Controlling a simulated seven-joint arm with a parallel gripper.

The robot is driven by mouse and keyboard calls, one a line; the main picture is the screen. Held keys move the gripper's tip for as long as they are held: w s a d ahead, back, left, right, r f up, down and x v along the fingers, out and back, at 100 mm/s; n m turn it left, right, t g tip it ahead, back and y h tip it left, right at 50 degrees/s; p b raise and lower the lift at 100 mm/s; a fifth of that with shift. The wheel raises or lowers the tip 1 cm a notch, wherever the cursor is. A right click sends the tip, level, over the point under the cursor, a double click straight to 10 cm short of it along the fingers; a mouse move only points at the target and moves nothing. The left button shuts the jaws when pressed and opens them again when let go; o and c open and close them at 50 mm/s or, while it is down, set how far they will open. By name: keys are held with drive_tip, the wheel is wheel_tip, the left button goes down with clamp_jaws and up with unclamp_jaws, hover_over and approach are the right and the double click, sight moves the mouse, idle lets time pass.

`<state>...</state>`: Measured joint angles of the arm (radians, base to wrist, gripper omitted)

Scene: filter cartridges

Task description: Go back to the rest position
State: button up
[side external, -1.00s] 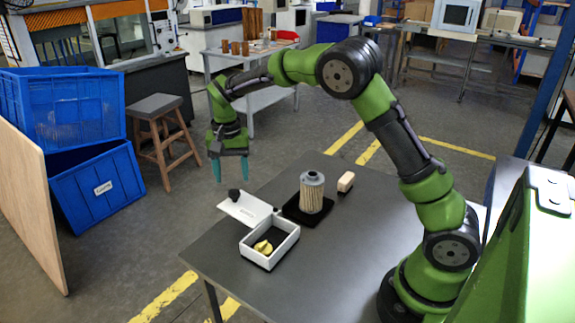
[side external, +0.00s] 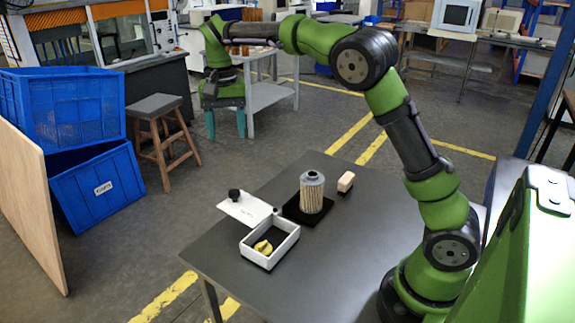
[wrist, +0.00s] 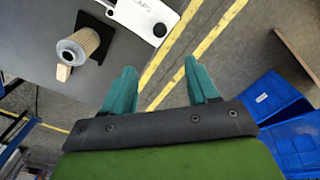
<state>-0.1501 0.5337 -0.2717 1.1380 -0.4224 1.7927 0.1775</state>
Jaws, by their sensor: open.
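My gripper (side external: 226,124) is raised well above and beyond the far left edge of the dark table. Its two teal fingers are apart with nothing between them, and they also show open in the wrist view (wrist: 160,90). The pleated filter cartridge (side external: 312,192) stands upright on a black square base (side external: 294,210) on the table. It shows at the upper left in the wrist view (wrist: 77,47). The gripper is clear of the cartridge and everything on the table.
On the table (side external: 350,245) are a white open box (side external: 286,249) with a yellow item (side external: 263,247) inside, a white lid (side external: 240,209) with a black knob, and a small wooden block (side external: 346,182). Blue crates (side external: 100,190) and a stool (side external: 155,104) stand on the floor at left.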

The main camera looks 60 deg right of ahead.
drive_tip(key=s+a+n+t+y, duration=0.1)
drive_tip(key=s+a+n+t, duration=0.1)
drive_tip(key=s, duration=1)
drive_tip(key=s+a+n+t+y, duration=0.1)
drive_tip(key=s+t, duration=0.4)
drive_tip(key=s, duration=0.8)
drive_tip(key=a+n, duration=0.1)
drive_tip(key=n, duration=0.1)
drive_tip(key=shift+s+r+n, duration=0.2)
drive_tip(key=shift+n, duration=0.1)
